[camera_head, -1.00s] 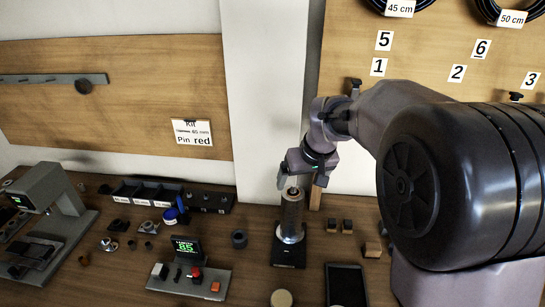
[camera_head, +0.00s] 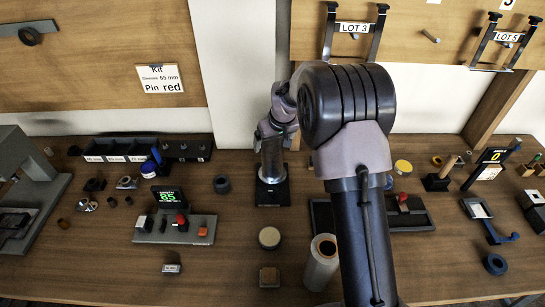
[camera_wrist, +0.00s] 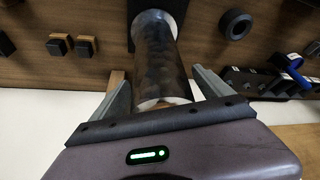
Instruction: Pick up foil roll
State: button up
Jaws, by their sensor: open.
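A metallic, foil-like roll (camera_head: 271,164) stands upright on a dark square base (camera_head: 272,193) near the back of the table. My gripper (camera_head: 270,138) is at the roll's upper part and hides its top in the head view. In the wrist view, the roll (camera_wrist: 159,65) lies between the two open fingers of my gripper (camera_wrist: 158,82). Gaps show on both sides, and I cannot tell whether either finger touches it. A second, grey roll with a brown core (camera_head: 322,263) stands nearer the front, partly beside my arm.
A dark ring (camera_head: 222,184) sits left of the base. A control panel (camera_head: 175,228) with buttons and a green display stands front left. A round tan-topped piece (camera_head: 269,238) is in front. The wall is close behind the roll.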

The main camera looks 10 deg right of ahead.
jog(key=shift+w+f, duration=0.25)
jog(key=shift+f, duration=0.25)
jog(key=shift+s+r, duration=0.1)
jog(key=shift+r, duration=0.05)
jog(key=shift+c, duration=0.7)
grip_shut()
notch_tip(320, 180, up, 28)
jog(key=p, duration=0.9)
